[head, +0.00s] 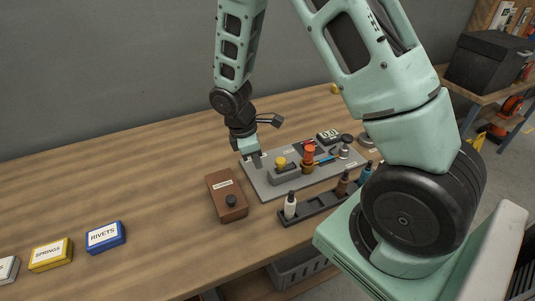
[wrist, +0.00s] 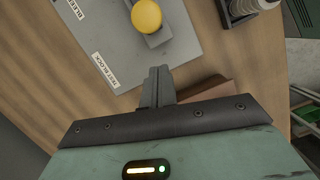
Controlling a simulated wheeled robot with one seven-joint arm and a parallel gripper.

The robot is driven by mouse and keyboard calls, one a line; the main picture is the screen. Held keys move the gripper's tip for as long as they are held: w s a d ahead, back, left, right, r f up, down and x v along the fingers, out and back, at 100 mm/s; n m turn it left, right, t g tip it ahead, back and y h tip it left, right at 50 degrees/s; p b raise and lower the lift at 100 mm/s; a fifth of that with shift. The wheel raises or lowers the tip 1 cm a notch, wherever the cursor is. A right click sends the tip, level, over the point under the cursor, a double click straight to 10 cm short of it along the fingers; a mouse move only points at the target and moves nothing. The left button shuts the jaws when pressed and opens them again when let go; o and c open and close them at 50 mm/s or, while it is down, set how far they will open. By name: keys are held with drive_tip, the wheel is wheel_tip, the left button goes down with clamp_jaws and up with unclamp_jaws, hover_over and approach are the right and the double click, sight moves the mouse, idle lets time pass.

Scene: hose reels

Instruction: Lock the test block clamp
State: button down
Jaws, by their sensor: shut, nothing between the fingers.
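A grey plate (head: 268,187) lies on the workbench with several fittings on it. Near its left side stands a grey block (head: 284,175) with a yellow ball knob (head: 281,162) on top. In the wrist view the yellow knob (wrist: 146,15) is at the top edge, beside a white label (wrist: 105,71) that seems to read "TEST BLOCK". The clamp's full shape is cut off there. My gripper (head: 257,160) is shut and empty, pointing down above the plate's left part, left of the yellow knob and apart from it. Its closed fingers (wrist: 157,84) show below the knob in the wrist view.
A red-orange fitting (head: 308,152) stands right of the yellow knob. A dark rack (head: 312,208) with bottles lies in front. Blue (head: 105,237) and yellow (head: 50,255) boxes are at left; the bench behind them is clear.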

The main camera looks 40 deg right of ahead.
sight(281, 157)
drive_tip(key=shift+s+d+r+p, duration=0.1)
drive_tip(key=shift+s+d+p, duration=0.1)
drive_tip(key=shift+s+d, duration=0.35)
drive_tip(key=shift+s+d+r+p, duration=0.15)
drive_tip(key=shift+s+d, duration=0.1)
drive_tip(key=shift+d, duration=0.5)
drive_tip(key=shift+f, duration=0.1)
drive_tip(key=d, duration=0.1)
drive_tip(key=s+d, duration=0.1)
drive_tip(key=d, duration=0.1)
drive_tip(key=shift+d, duration=0.3)
drive_tip(key=shift+a, duration=0.1)
drive_tip(key=w+a+r, duration=0.3)
drive_tip(key=a+r, duration=0.2)
drive_tip(key=r, duration=0.4)
drive_tip(key=shift+w+a+r+b, duration=0.2)
drive_tip(key=shift+a+r+b, duration=0.1)
drive_tip(key=shift+r, duration=0.05)
